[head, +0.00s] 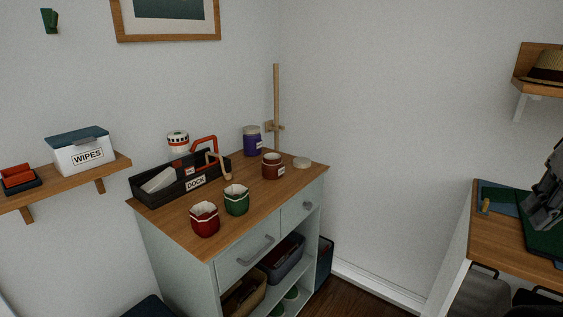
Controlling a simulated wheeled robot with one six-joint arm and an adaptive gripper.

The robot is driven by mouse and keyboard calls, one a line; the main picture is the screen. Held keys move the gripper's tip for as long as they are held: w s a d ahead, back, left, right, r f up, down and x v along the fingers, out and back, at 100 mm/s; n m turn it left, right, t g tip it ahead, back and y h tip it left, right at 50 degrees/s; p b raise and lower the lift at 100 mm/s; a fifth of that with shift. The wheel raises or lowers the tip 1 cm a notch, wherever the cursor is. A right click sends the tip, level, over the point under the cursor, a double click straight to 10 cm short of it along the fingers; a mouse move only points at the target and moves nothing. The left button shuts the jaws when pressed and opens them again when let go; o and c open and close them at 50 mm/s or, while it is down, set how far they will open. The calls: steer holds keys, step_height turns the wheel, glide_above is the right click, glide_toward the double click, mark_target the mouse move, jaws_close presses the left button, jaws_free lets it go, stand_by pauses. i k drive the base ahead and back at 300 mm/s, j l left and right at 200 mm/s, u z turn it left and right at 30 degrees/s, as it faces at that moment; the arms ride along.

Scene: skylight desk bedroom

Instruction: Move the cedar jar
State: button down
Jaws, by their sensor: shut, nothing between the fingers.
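A reddish-brown jar (271,168) with a pale label stands upright at the back right of the wooden cabinet top (260,205); by its colour it looks like the cedar jar, but its label is too small to read. It seems to have no lid on. A flat cream disc (302,163), like a lid, lies to its right. A purple jar (252,145) with a label and a beige lid stands behind it. My gripper (537,221), partly cut off at the right edge, is shut and empty over the desk, far from the jars.
A black DOCK caddy (148,195), a red cup (204,222) and a green cup (236,203) share the cabinet top. A wooden post (276,100) rises behind the jars. A shelf with a WIPES box (85,156) is at left. The desk (483,232) is at right.

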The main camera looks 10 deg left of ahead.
mark_target(273, 168)
steer(key=i+j+u, duration=0.2)
steer(key=i+u, duration=0.25)
steer(key=i+j+u, duration=0.1)
steer(key=i+u, duration=0.35)
steer(key=k, duration=0.05)
